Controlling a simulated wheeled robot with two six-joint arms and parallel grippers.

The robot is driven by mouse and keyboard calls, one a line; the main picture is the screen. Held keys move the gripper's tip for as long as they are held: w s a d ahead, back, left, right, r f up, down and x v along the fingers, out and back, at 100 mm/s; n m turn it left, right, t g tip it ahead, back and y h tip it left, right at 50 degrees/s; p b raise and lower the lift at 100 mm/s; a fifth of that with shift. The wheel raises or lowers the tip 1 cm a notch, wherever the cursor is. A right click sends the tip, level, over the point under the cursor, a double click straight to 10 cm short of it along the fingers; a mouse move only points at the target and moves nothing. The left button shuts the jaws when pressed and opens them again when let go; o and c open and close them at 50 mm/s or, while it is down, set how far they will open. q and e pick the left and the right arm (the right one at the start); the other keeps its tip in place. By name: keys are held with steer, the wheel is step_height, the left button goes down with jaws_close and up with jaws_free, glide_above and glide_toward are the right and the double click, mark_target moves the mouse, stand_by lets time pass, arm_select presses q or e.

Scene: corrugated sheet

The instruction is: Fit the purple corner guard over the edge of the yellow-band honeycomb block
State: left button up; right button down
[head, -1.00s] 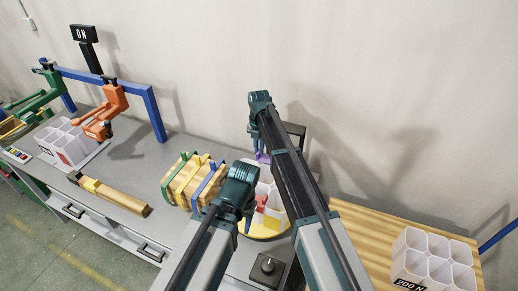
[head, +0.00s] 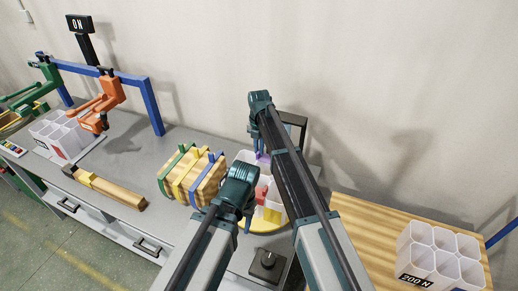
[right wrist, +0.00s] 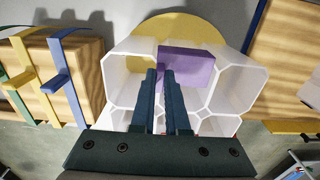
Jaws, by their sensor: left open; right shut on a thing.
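The purple corner guard (right wrist: 195,66) is between the fingertips of my right gripper (right wrist: 163,75), which is shut on it. In the right wrist view the guard lies across the upper cells of the white honeycomb block (right wrist: 237,83); I cannot tell whether they touch. In the head view only a bit of the guard (head: 260,157) shows under the right gripper (head: 257,143). The block (head: 272,213), with a yellow patch low on its front, stands on a yellow disc, partly hidden by my arms. My left gripper (head: 234,202) is open and empty in front of the block.
A wooden bundle with green, yellow and blue straps (head: 205,188) stands left of the disc (head: 262,226). A black knob box (head: 267,262) is in front. A white honeycomb block marked 200 N (head: 435,250) is on a wooden top at right.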

stand_by(0.3)
steer(key=shift+c, duration=2.2)
jaws_free()
steer(key=shift+r, duration=0.1)
steer(key=shift+r+p, duration=2.95)
steer(key=shift+p, duration=0.15)
